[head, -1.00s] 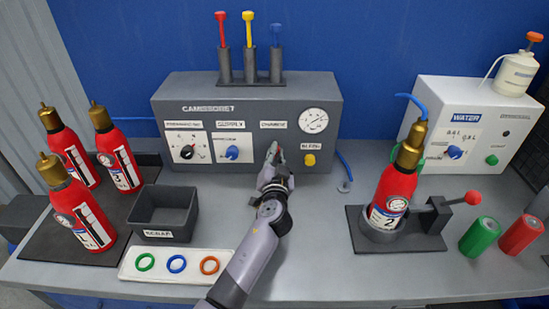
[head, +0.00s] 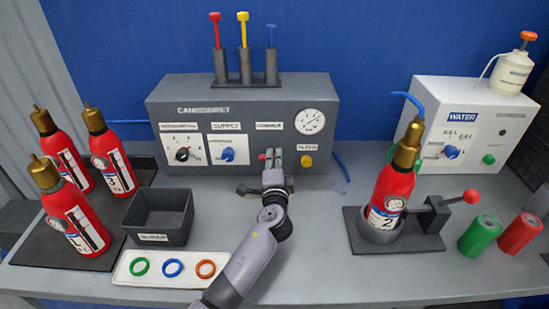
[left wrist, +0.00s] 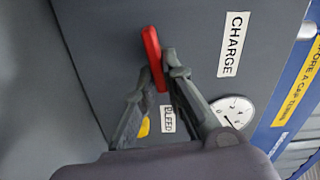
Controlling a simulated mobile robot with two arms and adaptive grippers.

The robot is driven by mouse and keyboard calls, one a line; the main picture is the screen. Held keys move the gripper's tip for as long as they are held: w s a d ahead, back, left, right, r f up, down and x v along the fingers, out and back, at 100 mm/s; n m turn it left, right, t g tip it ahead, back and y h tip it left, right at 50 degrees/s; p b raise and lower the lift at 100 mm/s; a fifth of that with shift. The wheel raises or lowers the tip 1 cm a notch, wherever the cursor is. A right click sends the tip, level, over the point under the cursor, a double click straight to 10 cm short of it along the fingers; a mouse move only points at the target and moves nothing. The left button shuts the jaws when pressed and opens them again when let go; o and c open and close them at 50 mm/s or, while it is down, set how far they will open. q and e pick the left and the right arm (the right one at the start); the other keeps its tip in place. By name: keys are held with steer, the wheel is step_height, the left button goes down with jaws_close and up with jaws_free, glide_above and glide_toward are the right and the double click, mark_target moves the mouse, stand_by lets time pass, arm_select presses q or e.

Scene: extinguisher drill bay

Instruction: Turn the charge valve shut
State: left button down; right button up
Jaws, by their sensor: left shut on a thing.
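The charge valve's red lever (left wrist: 153,55) is on the grey panel, beside the CHARGE label (left wrist: 233,45). In the left wrist view it lies between my left gripper's fingers (left wrist: 155,78), which are shut on it. In the head view my left gripper (head: 273,160) is at the panel's front below the CHARGE label (head: 269,126). A red lever end (head: 262,156) shows just left of the fingers; the rest is hidden by them. The lever looks about level along the panel. My right gripper is not in view.
The grey panel box (head: 180,95) has a gauge (head: 310,121), a blue supply knob (head: 228,154) and a yellow bleed button (head: 306,160) close right of the gripper. An extinguisher (head: 393,190) stands clamped at right. A black bin (head: 160,208) stands left.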

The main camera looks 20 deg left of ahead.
arm_select(q)
steer(key=shift+f+m, duration=0.2)
steer(key=shift+m, duration=0.8)
steer(key=c, duration=1.7)
jaws_free()
steer(key=v, duration=1.2)
